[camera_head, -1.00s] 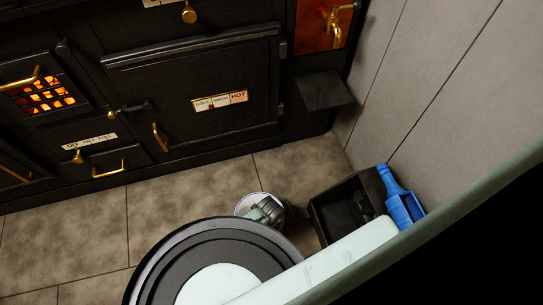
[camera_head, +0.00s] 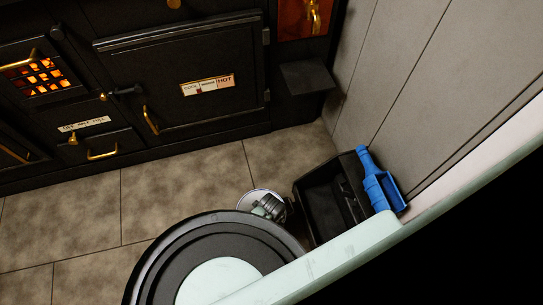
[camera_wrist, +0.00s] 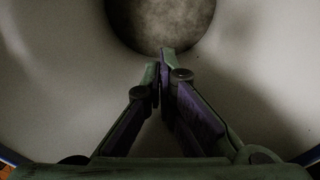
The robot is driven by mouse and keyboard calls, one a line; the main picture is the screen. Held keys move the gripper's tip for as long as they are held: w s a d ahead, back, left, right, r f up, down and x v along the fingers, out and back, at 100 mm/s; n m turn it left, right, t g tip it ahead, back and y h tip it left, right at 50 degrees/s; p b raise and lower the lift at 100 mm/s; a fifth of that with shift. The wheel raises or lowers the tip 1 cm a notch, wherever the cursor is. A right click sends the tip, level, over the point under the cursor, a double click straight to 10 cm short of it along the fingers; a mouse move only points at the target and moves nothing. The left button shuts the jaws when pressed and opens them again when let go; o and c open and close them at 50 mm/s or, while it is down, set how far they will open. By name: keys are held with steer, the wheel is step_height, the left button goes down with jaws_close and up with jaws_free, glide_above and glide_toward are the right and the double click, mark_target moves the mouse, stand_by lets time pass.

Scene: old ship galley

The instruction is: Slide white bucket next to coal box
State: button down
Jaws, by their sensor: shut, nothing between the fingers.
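The white bucket (camera_head: 246,199) stands on the floor in the head view, partly hidden behind my arm and gripper. The coal box (camera_head: 321,212) is a black open box just right of the bucket, against the wall. Little or no gap shows between them; I cannot tell if they touch. My gripper (camera_head: 268,208) is over the bucket's opening. In the wrist view, the bucket's pale curved inner wall (camera_wrist: 60,75) surrounds my gripper (camera_wrist: 163,66), whose fingers are shut and empty, pointing at a round grey-brown patch at the bottom.
A blue scoop (camera_head: 378,184) leans at the coal box's right side by the panelled wall (camera_head: 400,90). A black stove (camera_head: 185,75) with brass handles stands at the back, with a small shelf (camera_head: 307,76) at its right. Tiled floor (camera_head: 185,190) is free left of the bucket.

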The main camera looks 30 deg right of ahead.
step_height(320, 180, up, 12)
stand_by(0.6)
steer(key=shift+r, duration=0.1)
